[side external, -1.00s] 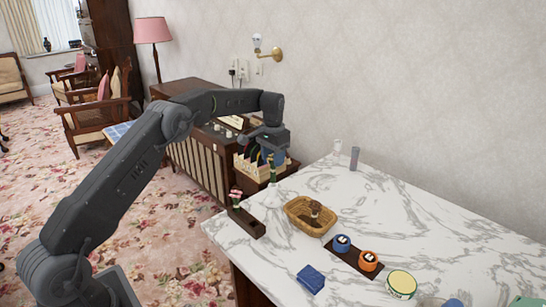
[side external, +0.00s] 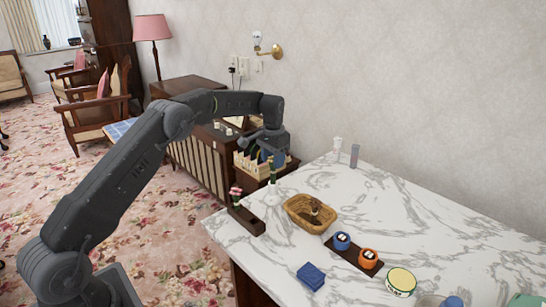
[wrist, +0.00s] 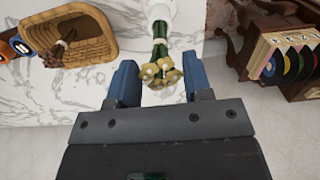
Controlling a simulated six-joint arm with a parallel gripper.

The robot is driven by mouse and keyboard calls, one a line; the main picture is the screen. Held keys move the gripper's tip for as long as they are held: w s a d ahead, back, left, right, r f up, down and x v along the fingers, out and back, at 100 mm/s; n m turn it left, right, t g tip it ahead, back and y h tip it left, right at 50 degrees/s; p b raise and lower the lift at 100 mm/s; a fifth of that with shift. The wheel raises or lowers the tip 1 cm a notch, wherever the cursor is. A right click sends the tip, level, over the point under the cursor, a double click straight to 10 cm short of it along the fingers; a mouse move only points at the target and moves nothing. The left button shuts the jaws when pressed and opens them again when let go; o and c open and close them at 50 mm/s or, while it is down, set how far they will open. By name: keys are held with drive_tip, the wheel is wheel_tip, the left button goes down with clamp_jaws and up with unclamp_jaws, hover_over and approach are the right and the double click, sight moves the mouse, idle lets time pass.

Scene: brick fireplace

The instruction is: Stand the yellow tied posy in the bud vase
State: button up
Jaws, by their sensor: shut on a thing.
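The yellow tied posy (wrist: 160,72) has pale yellow heads and green stems. In the wrist view its heads are between my two blue fingers, and its stems point to the mouth of the white bud vase (wrist: 160,12). My gripper (wrist: 160,68) is shut on the posy. In the side view my gripper (side external: 268,150) is over the far left part of the marble table, with the green stems (side external: 271,170) hanging upright below it. The slim white vase (side external: 273,186) stands directly beneath. The stem ends meet or enter the vase mouth; how deep I cannot tell.
A dark tray (side external: 345,258) with blue and orange tins lies nearer the front. A record crate (side external: 248,166) stands behind, off the table.

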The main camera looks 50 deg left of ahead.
sight(273, 184)
drive_tip(key=shift+f, duration=1.7)
drive_tip(key=o, duration=0.9)
drive_tip(key=shift+c, duration=0.2)
wheel_tip(273, 184, up, 13)
drive_tip(key=shift+f, duration=0.1)
drive_tip(key=shift+r, duration=0.45)
